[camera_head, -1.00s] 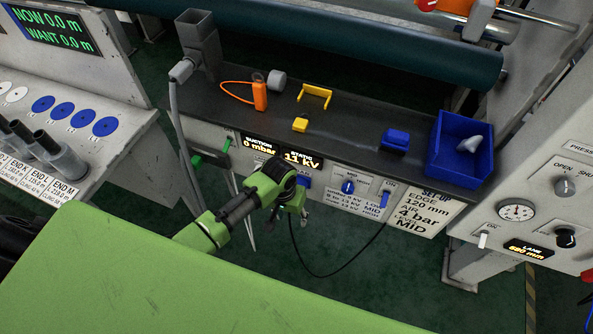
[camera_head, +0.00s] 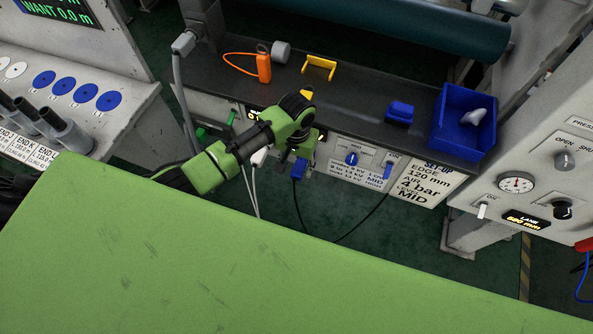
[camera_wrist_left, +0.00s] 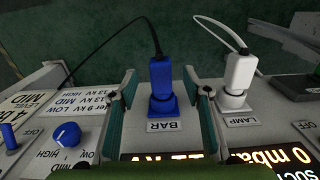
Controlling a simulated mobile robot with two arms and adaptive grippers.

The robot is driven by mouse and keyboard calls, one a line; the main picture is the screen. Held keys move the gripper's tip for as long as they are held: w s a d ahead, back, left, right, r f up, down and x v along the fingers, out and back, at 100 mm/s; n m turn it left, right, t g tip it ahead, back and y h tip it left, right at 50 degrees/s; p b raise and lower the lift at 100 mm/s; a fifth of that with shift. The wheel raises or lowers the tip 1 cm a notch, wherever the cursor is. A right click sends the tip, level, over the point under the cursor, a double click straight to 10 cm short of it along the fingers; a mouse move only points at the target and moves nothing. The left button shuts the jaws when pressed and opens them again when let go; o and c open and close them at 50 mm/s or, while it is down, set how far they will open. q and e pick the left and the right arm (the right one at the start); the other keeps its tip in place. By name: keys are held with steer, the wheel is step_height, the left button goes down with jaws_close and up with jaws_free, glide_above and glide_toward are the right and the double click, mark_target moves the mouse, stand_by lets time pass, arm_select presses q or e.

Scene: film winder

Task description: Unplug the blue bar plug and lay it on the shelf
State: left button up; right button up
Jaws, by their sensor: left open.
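The blue bar plug (camera_wrist_left: 160,76) stands in the blue socket labelled BAR in the left wrist view, with a black cable from its outer end. It also shows beside my gripper in the head view (camera_head: 300,171). My left gripper (camera_wrist_left: 160,97) is open, with one finger on each side of the plug and a gap visible on both sides. In the head view, my left gripper (camera_head: 291,158) is at the panel front, partly hidden by its own wrist. The dark shelf (camera_head: 345,112) runs above the panel. My right gripper is not in view.
A white plug (camera_wrist_left: 238,72) sits in the LAMP socket beside the bar plug. On the shelf are an orange tool (camera_head: 264,66), a yellow bracket (camera_head: 319,68), a blue block (camera_head: 400,112) and a blue bin (camera_head: 463,125). Bare shelf lies between bracket and block.

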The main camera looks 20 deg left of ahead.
mark_target(296, 172)
arm_select(q)
steer(key=shift+f, duration=2.3)
steer(key=c, duration=1.1)
jaws_close()
